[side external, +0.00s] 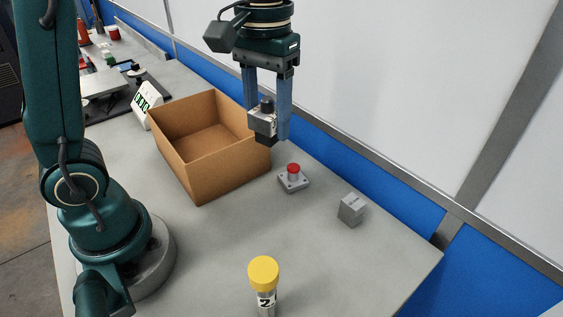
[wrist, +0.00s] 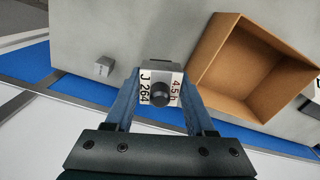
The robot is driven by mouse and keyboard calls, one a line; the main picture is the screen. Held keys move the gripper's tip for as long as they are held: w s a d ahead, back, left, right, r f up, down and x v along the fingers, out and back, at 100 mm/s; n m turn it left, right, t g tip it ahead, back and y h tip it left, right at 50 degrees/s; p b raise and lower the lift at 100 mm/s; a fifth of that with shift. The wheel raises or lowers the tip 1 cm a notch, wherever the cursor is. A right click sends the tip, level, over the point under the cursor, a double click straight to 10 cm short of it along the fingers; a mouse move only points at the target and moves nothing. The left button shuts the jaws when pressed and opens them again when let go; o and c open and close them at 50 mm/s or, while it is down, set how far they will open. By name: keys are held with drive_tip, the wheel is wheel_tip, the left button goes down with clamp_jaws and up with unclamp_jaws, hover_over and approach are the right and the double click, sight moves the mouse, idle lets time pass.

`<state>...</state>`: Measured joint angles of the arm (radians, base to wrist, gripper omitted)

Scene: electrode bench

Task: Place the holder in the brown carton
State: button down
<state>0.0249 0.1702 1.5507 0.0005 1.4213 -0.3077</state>
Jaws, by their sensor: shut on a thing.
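My gripper (side external: 270,125) is shut on the holder (side external: 263,121), a small grey block with a dark round knob on top. In the wrist view the holder (wrist: 160,78) sits between the two blue fingers and shows printed labels "J 264" and "4.5 h". It is held in the air. The open brown carton (side external: 178,157) stands on the bench and looks empty. In the side view the holder appears in front of the carton's right rim. In the wrist view the carton (wrist: 232,95) lies to the right of the holder, apart from it.
A red button on a grey base (side external: 293,179) and a small grey cube (side external: 351,209) stand right of the carton. A yellow-capped vial (side external: 264,283) stands at the front. A white display (side external: 147,98) is behind the carton. A blue-and-white wall runs along the bench.

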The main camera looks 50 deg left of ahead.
drive_tip(key=w+a+n, duration=0.2)
drive_tip(key=a+n, duration=0.5)
drive_tip(key=a, duration=0.5)
drive_tip(key=n, duration=0.8)
hover_over(203, 148)
drive_tip(key=f, duration=0.2)
wheel_tip(203, 148, down, 13)
drive_tip(key=shift+f, duration=0.15)
drive_tip(key=shift+f, duration=0.1)
drive_tip(key=shift+c, duration=1.2)
unclamp_jaws()
